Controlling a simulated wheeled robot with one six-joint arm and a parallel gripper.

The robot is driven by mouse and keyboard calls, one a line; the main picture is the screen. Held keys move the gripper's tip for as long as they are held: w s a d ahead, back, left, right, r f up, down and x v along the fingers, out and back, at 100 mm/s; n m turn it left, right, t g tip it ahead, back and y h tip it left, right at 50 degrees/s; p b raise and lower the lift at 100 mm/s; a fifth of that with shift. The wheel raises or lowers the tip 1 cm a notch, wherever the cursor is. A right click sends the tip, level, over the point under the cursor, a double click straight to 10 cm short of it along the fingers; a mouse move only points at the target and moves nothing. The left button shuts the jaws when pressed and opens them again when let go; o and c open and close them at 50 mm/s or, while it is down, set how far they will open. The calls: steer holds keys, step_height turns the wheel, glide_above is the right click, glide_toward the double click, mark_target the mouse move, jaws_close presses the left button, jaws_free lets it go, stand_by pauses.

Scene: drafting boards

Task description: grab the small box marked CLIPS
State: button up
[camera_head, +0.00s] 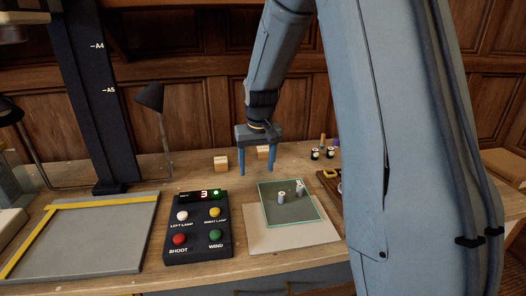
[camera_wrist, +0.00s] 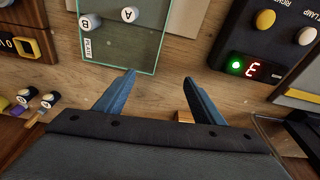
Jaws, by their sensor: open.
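Two small tan boxes sit on the wooden bench near the back wall in the head view. One box (camera_head: 221,163) is just left of my gripper (camera_head: 256,173); the other box (camera_head: 263,151) is behind its fingers and partly hidden by them. I cannot read a CLIPS mark on either. My gripper points down with its two blue fingers apart and nothing between them. In the wrist view my gripper (camera_wrist: 158,78) is open over bare wood, and a small tan piece (camera_wrist: 184,116) shows beside the right finger, mostly hidden by the gripper body.
A black control box (camera_head: 198,228) with coloured buttons stands front left of the gripper. A green glass plate (camera_head: 270,213) with two small marked cylinders lies to the right. Small bottles (camera_head: 322,153) stand farther right, and a lamp (camera_head: 150,98) stands at left.

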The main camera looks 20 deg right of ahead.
steer(key=m+t+p, duration=0.1)
steer(key=t+p, duration=0.1)
glide_toward(263, 148)
step_height(263, 148, down, 2)
steer(key=shift+w+a+f+h, duration=0.1)
steer(key=shift+w+f+h, duration=0.15)
steer(key=shift+w+h, duration=0.2)
steer(key=shift+x, duration=0.9)
steer(key=shift+a+p+x, duration=0.15)
steer(key=shift+p+x, duration=0.35)
steer(key=shift+x, duration=0.9)
steer(key=shift+a+p+x, duration=0.1)
steer(key=shift+p+x, duration=0.4)
steer(key=shift+x, duration=0.95)
steer(key=shift+s+d+f, duration=0.1)
steer(key=shift+s, duration=0.05)
steer(key=c, duration=1.1)
